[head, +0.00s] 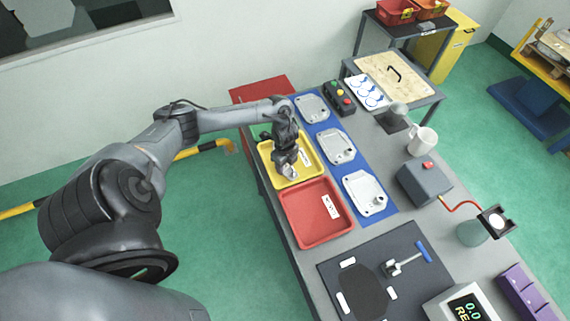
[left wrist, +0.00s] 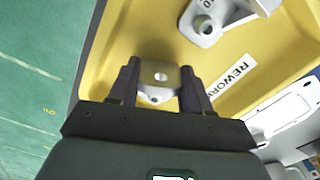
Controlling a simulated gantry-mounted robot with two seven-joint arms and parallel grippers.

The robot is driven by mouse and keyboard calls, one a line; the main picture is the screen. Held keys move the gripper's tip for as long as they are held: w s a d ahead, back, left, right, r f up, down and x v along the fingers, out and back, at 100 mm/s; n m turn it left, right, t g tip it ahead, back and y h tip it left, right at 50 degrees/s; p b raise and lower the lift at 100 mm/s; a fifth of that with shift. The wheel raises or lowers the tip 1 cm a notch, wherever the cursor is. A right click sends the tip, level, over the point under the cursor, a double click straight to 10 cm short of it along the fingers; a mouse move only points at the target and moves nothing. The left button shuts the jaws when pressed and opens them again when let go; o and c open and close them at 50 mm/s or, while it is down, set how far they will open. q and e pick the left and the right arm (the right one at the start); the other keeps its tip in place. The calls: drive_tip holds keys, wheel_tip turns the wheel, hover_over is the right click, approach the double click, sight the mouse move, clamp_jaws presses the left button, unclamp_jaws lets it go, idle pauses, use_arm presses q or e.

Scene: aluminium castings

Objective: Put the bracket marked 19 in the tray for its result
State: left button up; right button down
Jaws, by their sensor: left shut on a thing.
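My left gripper (head: 288,168) is low over the yellow tray (head: 318,170), shut on a small grey-white bracket (left wrist: 160,77). In the left wrist view its two dark fingers (left wrist: 157,85) stand on either side of the bracket. No number can be read on it. The yellow tray (left wrist: 140,25) has a label reading REWORK (left wrist: 232,75). I cannot tell whether the held bracket touches the tray floor. Another bracket (left wrist: 208,26) lies in this tray, its number partly cut off. The red tray (head: 303,232) is nearer and looks empty, with an unreadable label. My right gripper is out of view.
Three pale castings (head: 338,146) lie on a blue strip (head: 322,127) right of the trays.

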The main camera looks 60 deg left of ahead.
use_arm(q)
drive_tip(key=o, duration=1.2)
wheel_tip(320, 180, up, 12)
drive_tip(key=f+p, duration=0.1)
drive_tip(key=p, duration=0.1)
drive_tip(key=w+d+f+n+t+h, duration=0.15)
drive_tip(key=d+t, duration=0.45)
drive_tip(key=d, duration=2.4)
drive_tip(key=s+a+r+n, duration=0.1)
drive_tip(key=s+r+n, duration=0.1)
drive_tip(key=s+n, duration=0.1)
drive_tip(key=s+r+n+g+y, duration=0.1)
drive_tip(key=s+n, duration=0.3)
drive_tip(key=s, duration=0.2)
drive_tip(key=s+a+r+n+g, duration=0.1)
drive_tip(key=s+r+n, duration=0.1)
drive_tip(key=s+n, duration=0.1)
drive_tip(key=shift+s+a+r+n, duration=0.3)
drive_tip(key=shift+s+r+n, duration=0.05)
drive_tip(key=shift+s, duration=0.3)
drive_tip(key=shift+p, duration=0.3)
